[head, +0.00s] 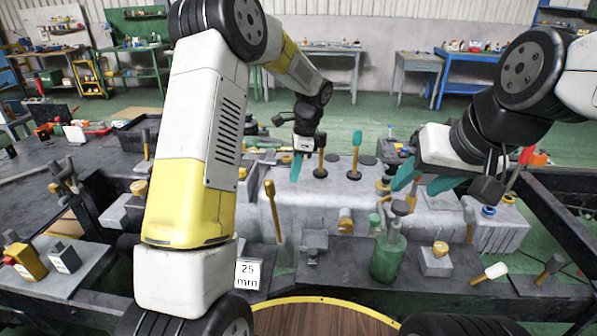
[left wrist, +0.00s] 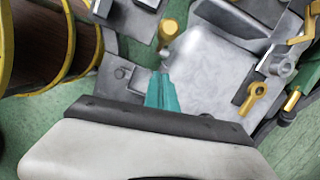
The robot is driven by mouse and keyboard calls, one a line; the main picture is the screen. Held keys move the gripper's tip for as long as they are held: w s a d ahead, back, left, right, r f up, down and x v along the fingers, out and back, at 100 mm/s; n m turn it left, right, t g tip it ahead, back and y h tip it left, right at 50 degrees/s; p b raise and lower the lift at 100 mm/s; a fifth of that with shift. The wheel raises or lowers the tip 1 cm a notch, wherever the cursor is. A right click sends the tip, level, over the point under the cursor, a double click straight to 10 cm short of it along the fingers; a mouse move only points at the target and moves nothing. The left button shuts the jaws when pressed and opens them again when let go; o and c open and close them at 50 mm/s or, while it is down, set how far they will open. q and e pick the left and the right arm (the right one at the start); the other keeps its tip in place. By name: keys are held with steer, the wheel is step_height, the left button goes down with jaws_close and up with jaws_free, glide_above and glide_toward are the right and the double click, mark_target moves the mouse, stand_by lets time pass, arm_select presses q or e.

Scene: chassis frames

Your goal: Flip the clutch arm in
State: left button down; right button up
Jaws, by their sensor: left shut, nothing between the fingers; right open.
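My left gripper (head: 297,166) is shut and empty, its teal fingers pointing down above the long grey housing (head: 300,205). In the left wrist view its fingertips (left wrist: 161,76) are together near the edge of a grey metal surface. Yellow-handled levers stand around it: one (head: 272,208) at the front left of the housing, one (head: 320,158) just right of the gripper and one (head: 356,150) further right. I cannot tell which is the clutch arm. The left wrist view shows a yellow knob (left wrist: 168,29) beyond the fingertips and a yellow ring-ended lever (left wrist: 254,97) to the right. My right gripper (head: 423,182) is open above the housing's right part.
A green cylinder (head: 388,257) stands in front of the housing. A red-handled lever (head: 525,156) stands at the right, beside a dark frame rail (head: 555,215). A small block marked 25 mm (head: 247,274) is near the front. A round wooden top (head: 315,320) lies nearest me.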

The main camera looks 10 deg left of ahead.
arm_select(q)
steer(key=v, duration=0.8)
steer(key=shift+s+a, duration=0.15)
steer(key=shift+a, duration=0.1)
